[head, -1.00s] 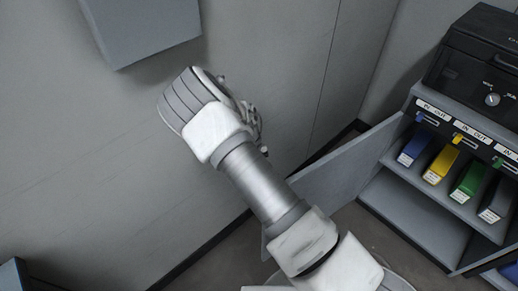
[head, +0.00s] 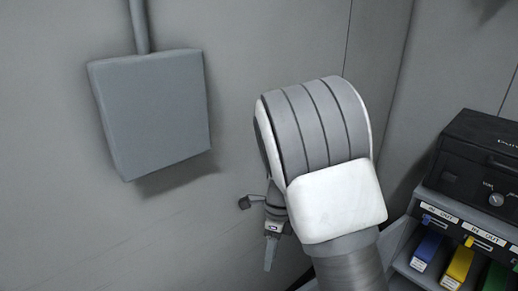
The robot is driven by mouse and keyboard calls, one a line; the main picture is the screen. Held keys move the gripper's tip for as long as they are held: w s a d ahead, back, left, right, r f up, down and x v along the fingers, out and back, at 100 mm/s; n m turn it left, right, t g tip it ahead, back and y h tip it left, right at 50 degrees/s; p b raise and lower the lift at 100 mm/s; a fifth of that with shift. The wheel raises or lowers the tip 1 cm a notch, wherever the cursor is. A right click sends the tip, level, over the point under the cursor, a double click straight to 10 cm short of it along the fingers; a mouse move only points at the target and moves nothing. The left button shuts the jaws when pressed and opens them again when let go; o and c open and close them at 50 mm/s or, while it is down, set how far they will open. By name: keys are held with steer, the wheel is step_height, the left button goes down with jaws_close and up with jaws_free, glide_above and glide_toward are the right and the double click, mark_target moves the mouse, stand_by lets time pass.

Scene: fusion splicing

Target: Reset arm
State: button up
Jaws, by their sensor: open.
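My arm rises from the bottom right of centre, and its bulky grey-and-white wrist stands in the middle of the head view. My gripper (head: 265,228) shows at the lower left of the wrist, partly hidden behind it. Its jaws are open, with nothing seen between them. It is in front of the bare grey wall, apart from everything else.
A grey wall box (head: 152,112) with a conduit is at the upper left. At the right, a black device (head: 480,165) stands on a grey cabinet (head: 400,262) with blue (head: 427,250), yellow (head: 458,267) and green (head: 494,277) items on its shelf.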

steer(key=s+d+r+n+t+h+p, duration=0.1)
steer(key=s+d+r+n+t, duration=0.4)
steer(key=s+r+n, duration=0.5)
steer(key=s+d+r+n+t, duration=0.3)
steer(key=s+d+r+n, duration=0.3)
steer(key=s+r+n, duration=0.45)
step_height(320, 180, up, 17)
steer(key=w+p, duration=0.2)
steer(key=p, duration=1.3)
steer(key=shift+n, duration=0.45)
